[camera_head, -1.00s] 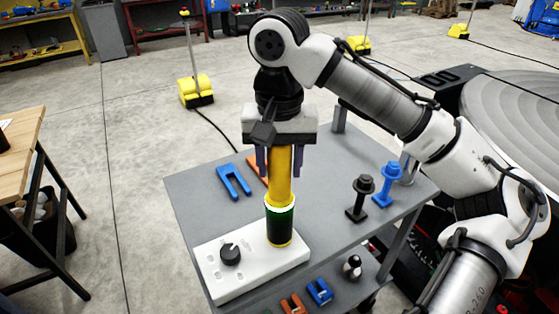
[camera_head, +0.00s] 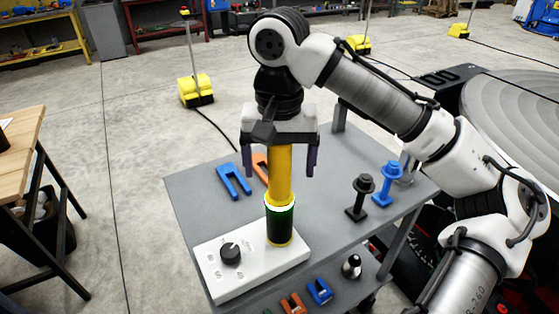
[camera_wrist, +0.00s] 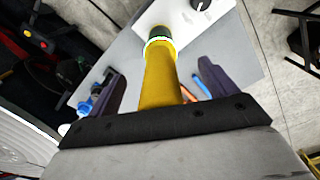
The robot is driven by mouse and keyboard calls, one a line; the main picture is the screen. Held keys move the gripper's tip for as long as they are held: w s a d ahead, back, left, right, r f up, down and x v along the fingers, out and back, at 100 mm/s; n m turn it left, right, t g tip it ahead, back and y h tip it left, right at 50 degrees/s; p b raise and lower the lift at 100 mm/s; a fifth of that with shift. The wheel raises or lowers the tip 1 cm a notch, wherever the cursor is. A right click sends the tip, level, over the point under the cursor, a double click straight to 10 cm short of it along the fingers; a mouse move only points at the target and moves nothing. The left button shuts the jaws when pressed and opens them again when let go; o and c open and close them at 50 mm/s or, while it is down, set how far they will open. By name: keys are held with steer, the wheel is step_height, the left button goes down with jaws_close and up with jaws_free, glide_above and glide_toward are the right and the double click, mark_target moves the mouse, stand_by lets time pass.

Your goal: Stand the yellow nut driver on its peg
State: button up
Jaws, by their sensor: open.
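The yellow nut driver (camera_head: 280,175) stands upright on the white base block (camera_head: 222,281), at its right end. It has a yellow upper part, a white and green band, and a dark lower part. The peg is not visible. My gripper (camera_head: 279,174) is open around the driver's upper part, one finger on each side with gaps. In the wrist view the nut driver (camera_wrist: 160,75) runs between the spread fingers of my gripper (camera_wrist: 163,75), apart from both. The driver's top end is hidden behind my gripper.
The block carries a black knob (camera_head: 230,254). A blue fork-shaped piece (camera_head: 234,181) and an orange piece (camera_head: 260,168) lie behind on the grey table (camera_head: 325,205). Black (camera_head: 360,198) and blue (camera_head: 387,184) upright bolt-like pieces stand at right. Small pieces sit on a lower shelf.

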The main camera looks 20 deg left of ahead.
steer(key=shift+r+p, duration=3.55)
steer(key=shift+p, duration=0.25)
steer(key=shift+f, duration=0.1)
